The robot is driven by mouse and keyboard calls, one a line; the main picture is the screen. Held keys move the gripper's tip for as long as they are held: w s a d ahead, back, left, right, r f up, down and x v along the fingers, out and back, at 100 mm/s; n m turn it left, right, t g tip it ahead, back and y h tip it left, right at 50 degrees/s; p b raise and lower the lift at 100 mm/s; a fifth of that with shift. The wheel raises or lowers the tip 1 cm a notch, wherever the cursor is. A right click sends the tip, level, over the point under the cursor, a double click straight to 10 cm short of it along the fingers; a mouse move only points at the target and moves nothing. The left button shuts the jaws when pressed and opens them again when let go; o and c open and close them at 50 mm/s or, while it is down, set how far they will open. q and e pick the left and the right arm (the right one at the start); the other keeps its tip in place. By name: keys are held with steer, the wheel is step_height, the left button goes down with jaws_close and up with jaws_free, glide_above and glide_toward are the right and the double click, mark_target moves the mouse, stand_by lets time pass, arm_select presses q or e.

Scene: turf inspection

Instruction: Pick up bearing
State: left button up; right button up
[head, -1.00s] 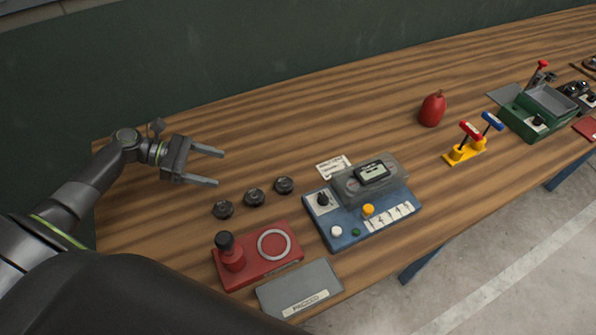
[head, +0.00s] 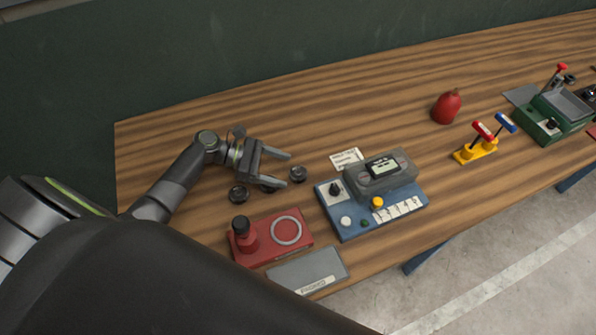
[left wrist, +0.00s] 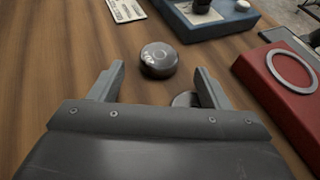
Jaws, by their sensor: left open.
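Three small dark round bearings lie in a row on the wooden table: the left one (head: 238,194), the middle one (head: 269,188) partly hidden under my left gripper, and the right one (head: 297,174). My left gripper (head: 286,169) is open and empty above the row, its fingers pointing right toward the right bearing. In the left wrist view, one bearing (left wrist: 159,60) shows just ahead between the fingertips (left wrist: 159,69). Another bearing (left wrist: 185,99) is partly hidden behind the right finger and palm. My right gripper is out of view.
A red fixture (head: 306,239) with a ring and dark-topped post stands in front of the row, beside a grey plate (head: 332,270). A blue tester (head: 346,229) and a paper card (head: 346,157) are to the right. The table's back left is clear.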

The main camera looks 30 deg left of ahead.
mark_target(292, 172)
arm_select(q)
steer(key=x, duration=0.3)
steer(key=shift+w+d+p, duration=0.1)
steer(key=shift+d+p, duration=0.05)
steer(key=shift+p, duration=0.15)
steer(key=c, duration=1.2)
steer(key=shift+o, duration=0.2)
steer(key=shift+r, duration=0.1)
steer(key=s+d+r+n+t+b, duration=0.1)
steer(key=s+r, duration=0.3)
steer(key=r, duration=0.6)
steer(key=s+d+r+n+t+y+b, duration=0.1)
steer(key=s+d+r+n+t, duration=0.1)
steer(key=r, duration=0.8)
steer(key=shift+s+d+r+y, duration=0.3)
steer(key=shift+s+d, duration=0.35)
steer(key=shift+s, duration=0.35)
